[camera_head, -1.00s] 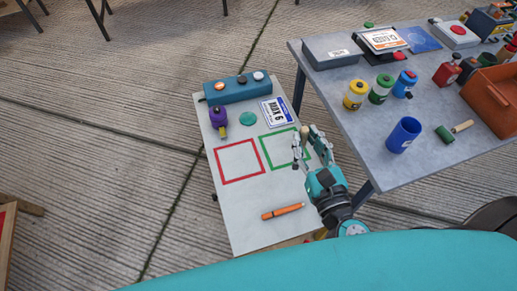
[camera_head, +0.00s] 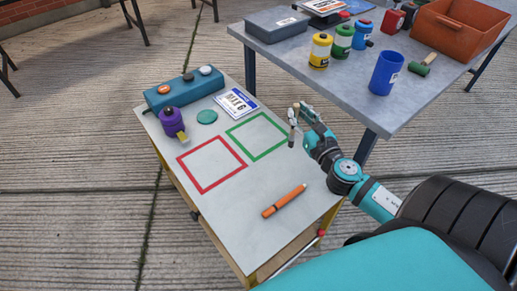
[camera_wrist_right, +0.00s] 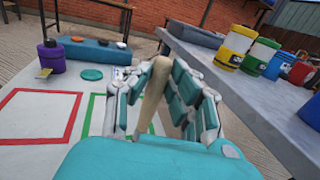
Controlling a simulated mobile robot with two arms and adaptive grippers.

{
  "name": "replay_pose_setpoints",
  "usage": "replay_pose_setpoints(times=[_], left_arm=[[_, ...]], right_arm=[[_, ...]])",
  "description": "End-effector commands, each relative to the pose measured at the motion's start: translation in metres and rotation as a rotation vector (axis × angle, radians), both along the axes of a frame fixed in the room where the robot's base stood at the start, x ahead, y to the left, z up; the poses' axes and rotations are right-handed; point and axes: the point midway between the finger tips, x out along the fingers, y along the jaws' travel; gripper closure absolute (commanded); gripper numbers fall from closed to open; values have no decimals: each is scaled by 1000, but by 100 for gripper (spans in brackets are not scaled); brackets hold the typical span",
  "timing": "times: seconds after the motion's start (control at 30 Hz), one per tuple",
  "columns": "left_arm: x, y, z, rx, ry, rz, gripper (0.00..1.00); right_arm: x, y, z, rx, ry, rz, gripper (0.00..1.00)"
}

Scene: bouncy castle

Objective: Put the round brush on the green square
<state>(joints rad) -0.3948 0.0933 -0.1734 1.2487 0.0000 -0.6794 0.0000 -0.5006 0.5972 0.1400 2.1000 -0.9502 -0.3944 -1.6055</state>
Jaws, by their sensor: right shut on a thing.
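My right gripper (camera_head: 302,115) is shut on a slim thing with a pale wooden handle, which I take to be the round brush (camera_head: 292,130). It is held roughly upright, its handle also showing between the fingers in the right wrist view (camera_wrist_right: 154,92). Its lower end looks grey and shows close to the right corner of the green square (camera_head: 240,146); I cannot tell how high above the table it is. The green square is a painted outline with nothing inside it. It is partly hidden by the gripper in the wrist view. My left gripper is not in view.
A red square outline (camera_head: 193,177) lies left of the green one. Around them are an orange marker (camera_head: 284,201), a purple bottle (camera_head: 172,122), a green disc (camera_head: 207,117), a number plate (camera_head: 235,103) and a teal button box (camera_head: 160,100). A grey table (camera_head: 345,85) with containers stands right.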

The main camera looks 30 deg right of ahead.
Motion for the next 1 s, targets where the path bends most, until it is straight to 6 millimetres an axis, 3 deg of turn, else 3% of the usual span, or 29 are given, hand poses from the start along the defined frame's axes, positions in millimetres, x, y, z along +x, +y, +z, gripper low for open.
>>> replay_pose_setpoints(times=[0.03,0.23,0.7,0.83,1.0], left_arm=[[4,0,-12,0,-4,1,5],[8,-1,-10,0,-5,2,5],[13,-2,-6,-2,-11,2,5],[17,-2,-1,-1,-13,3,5],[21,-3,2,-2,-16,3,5]], right_arm=[[2,-9,-12,-4,-2,-8,100],[14,-19,-14,1,-4,-24,100],[118,39,-24,3,-4,-27,100],[137,49,-27,2,-1,-27,100],[145,55,-30,-1,1,-25,100]])
